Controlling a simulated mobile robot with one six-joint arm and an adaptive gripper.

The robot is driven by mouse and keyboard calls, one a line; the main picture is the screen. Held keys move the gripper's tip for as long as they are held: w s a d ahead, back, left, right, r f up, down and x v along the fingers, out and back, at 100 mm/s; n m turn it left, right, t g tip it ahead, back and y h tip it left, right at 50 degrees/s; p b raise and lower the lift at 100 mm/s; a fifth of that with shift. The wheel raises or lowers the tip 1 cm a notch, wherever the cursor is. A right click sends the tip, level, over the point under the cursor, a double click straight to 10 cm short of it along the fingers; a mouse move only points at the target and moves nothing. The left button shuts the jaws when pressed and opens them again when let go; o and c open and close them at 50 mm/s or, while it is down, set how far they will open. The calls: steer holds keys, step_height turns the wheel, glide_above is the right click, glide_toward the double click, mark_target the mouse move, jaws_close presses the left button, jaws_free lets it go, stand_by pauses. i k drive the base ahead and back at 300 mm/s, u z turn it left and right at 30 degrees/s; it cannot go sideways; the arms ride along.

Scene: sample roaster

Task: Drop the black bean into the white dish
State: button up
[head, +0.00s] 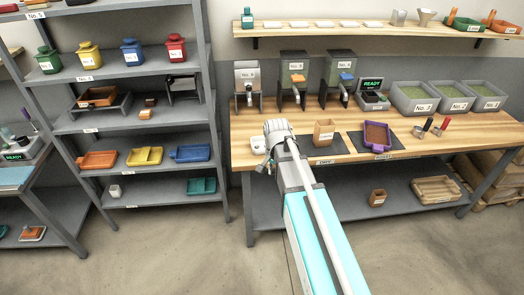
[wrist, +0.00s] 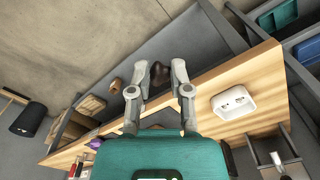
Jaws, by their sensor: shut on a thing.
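A dark bean (wrist: 158,72) sits between the fingertips of my gripper (wrist: 157,80) in the wrist view. The fingers are shut on it and partly cover it. The white dish (wrist: 233,102) lies on the wooden bench to the right of my gripper in the wrist view, apart from it, with small dark marks inside. In the head view the dish (head: 257,146) is at the left front of the bench, just left of my gripper (head: 271,160). The bean cannot be made out in the head view.
The wooden bench (head: 345,152) also bears a tan cup (head: 324,132), a purple tray (head: 377,136) of brown matter and hoppers (head: 295,78) at the back. A shelf rack (head: 118,62) stands to the left. A lower grey shelf (head: 335,200) lies under the bench.

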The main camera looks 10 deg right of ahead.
mark_target(262, 145)
steer(key=u, duration=0.2)
steer(key=i, duration=0.9)
steer(key=z, duration=0.3)
